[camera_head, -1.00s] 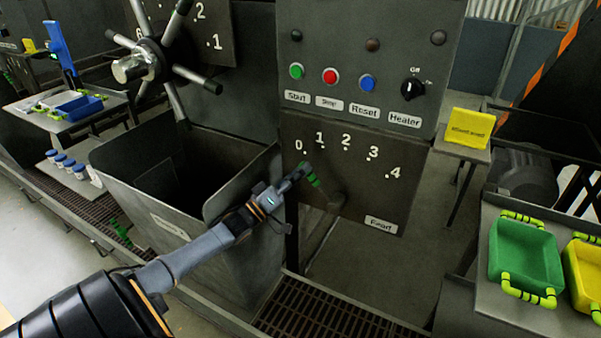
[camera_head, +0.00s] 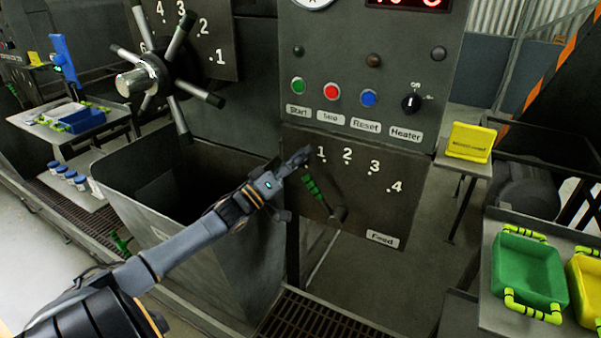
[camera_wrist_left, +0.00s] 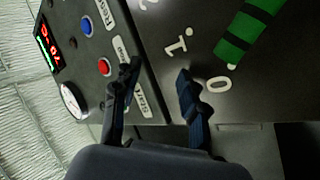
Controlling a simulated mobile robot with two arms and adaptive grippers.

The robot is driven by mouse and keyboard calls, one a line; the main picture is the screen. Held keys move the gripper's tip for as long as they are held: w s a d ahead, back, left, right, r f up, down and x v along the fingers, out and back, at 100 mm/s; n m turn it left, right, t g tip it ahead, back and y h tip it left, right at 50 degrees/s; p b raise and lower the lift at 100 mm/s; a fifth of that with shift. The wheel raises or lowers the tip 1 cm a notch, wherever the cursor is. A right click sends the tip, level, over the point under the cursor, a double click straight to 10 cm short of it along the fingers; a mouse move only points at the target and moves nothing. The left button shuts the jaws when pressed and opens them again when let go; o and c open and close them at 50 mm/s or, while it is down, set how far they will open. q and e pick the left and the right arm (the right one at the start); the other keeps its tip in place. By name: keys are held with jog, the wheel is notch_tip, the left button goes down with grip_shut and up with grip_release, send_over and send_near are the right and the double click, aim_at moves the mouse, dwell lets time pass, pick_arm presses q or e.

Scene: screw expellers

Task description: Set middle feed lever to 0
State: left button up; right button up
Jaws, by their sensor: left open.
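The middle feed lever has a green grip with dark bands (camera_head: 316,190) and a dark hub (camera_head: 338,214) on the feed panel (camera_head: 370,215). The lever points up and left, toward the 0 end of the scale. My left gripper (camera_head: 298,158) is open, just above and left of the grip, and covers the 0 mark in the head view. In the left wrist view, the open fingers (camera_wrist_left: 160,85) are beside the 0 and 1 marks, and the green grip (camera_wrist_left: 246,32) is apart from them at the upper right. My right gripper is not in view.
Start, stop and reset buttons and a heater knob (camera_head: 411,103) sit above the feed panel. A spoked wheel (camera_head: 150,75) and an open hopper (camera_head: 150,205) are on the left. Green tray (camera_head: 528,270) and yellow sign (camera_head: 470,142) stand at right.

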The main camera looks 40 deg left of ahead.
aim_at(312, 191)
pick_arm(q)
jog(key=shift+r, duration=0.5)
jog(key=shift+c, duration=0.5)
jog(key=shift+f, duration=0.15)
jog(key=c, duration=0.4)
jog(key=s+d+f+m+b, duration=0.1)
jog(key=m, duration=0.1)
jog(key=s+f+m+b, duration=0.1)
jog(key=f+m+b, duration=0.1)
jog(key=s+d+f+m+b, duration=0.1)
jog(key=f+m, duration=0.1)
jog(key=m, duration=0.1)
jog(key=shift+s+d+f, duration=0.25)
jog(key=shift+s+d, duration=0.05)
jog(key=shift+d, duration=0.05)
grip_shut()
jog(key=s+d+f+m+b, duration=0.35)
jog(key=s+m+b, duration=0.2)
jog(key=m, duration=0.65)
jog(key=w+a+f+p+x, duration=0.1)
jog(key=a+p+x, duration=0.1)
jog(key=x, duration=0.7)
jog(key=shift+s+a+f+g, duration=0.1)
jog(key=shift+a+f+g, duration=0.1)
jog(key=shift+a+f, duration=0.35)
jog(key=shift+a+f+g, duration=0.2)
jog(key=shift+a+f, duration=0.15)
jog(key=shift+f, duration=0.45)
